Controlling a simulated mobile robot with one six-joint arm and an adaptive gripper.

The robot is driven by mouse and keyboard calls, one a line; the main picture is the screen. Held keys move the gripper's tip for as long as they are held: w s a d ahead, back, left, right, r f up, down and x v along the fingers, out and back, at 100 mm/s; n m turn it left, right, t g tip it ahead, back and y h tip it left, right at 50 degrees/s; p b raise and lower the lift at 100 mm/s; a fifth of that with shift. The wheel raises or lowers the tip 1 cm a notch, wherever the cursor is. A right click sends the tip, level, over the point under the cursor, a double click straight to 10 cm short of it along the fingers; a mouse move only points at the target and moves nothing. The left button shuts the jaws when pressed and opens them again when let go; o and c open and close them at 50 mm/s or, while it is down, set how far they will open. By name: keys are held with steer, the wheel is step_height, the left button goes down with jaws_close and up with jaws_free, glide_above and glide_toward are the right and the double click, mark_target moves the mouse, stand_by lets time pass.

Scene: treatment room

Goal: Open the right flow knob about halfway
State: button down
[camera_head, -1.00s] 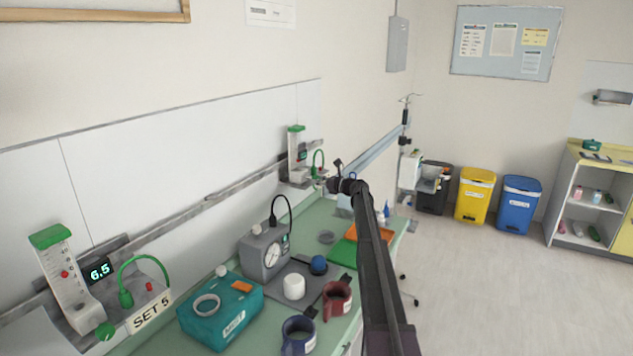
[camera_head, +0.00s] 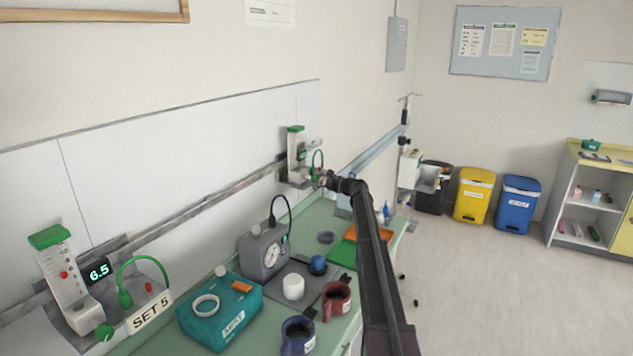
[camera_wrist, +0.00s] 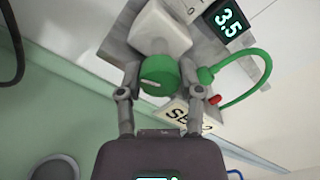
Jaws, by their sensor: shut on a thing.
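The right flow unit (camera_head: 296,152) hangs on the wall rail at the far end of the counter. In the wrist view its round green knob (camera_wrist: 160,77) sits below a white block, with a white pointer mark on its face. Its display (camera_wrist: 228,17) reads 3.5. A label (camera_wrist: 180,112) starting "SE" is partly hidden behind a finger. My gripper (camera_wrist: 159,83) is shut on the knob, one finger at each side. In the head view my gripper (camera_head: 322,179) is small and dark at the unit's foot, and the knob cannot be made out.
The left flow unit (camera_head: 66,285) reads 6.5 and is labelled SET 5. A green hose (camera_wrist: 258,75) loops right of the knob. The counter holds a grey gauge device (camera_head: 263,254), a teal box (camera_head: 222,312) and mugs (camera_head: 337,300), below my arm.

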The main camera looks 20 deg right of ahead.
steer(key=n, duration=0.6)
steer(key=shift+n, duration=0.3)
stand_by(0.4)
steer(key=shift+c, duration=1.3)
jaws_free()
steer(key=v, duration=1.2)
